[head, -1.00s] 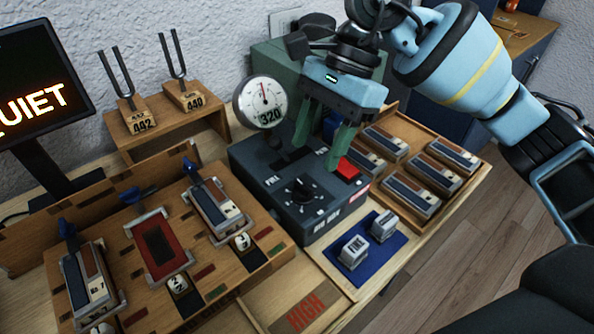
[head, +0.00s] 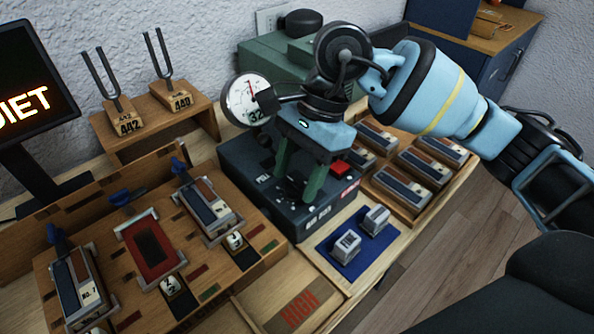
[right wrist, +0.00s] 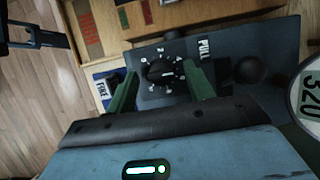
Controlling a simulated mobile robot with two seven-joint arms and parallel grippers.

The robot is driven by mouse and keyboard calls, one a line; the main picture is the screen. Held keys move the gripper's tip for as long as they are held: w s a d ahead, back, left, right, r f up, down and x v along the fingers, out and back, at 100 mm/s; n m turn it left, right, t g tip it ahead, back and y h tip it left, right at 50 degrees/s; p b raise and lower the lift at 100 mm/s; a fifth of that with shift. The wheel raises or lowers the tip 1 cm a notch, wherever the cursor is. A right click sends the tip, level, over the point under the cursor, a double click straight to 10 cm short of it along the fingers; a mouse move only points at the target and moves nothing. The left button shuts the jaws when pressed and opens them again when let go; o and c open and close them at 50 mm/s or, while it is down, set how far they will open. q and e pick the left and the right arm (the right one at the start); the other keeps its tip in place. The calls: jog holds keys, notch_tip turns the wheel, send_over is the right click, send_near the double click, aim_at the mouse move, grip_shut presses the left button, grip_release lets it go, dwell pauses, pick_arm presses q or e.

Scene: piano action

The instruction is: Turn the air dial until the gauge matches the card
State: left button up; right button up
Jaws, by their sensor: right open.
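The air dial is a black knob (right wrist: 162,70) with a ring of white numbers on top of the dark box (head: 240,160); in the head view it is mostly hidden by my right gripper. My right gripper (head: 297,188) is open, its green fingers pointing down over the box. In the right wrist view the fingers (right wrist: 163,86) stand to either side of the knob, with a gap visible; contact cannot be told. The round white gauge (head: 240,92) has a red needle pointing roughly upward. A "320" plate (right wrist: 312,91) shows at its lower part. My left gripper is out of view.
A red button (head: 341,168) is on the box near the right finger. A blue mat (head: 353,258) with two small metal blocks lies in front. A wooden rack holds a red frame (head: 150,249). A tray of several blocks (head: 424,166) stands right. A "HIGH" label (head: 300,309) lies in front.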

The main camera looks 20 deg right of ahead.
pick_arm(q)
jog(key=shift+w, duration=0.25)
pick_arm(e)
jog(key=shift+f, duration=0.1)
jog(key=shift+c, duration=0.7)
jog(key=c, duration=0.8)
jog(key=shift+c, duration=0.2)
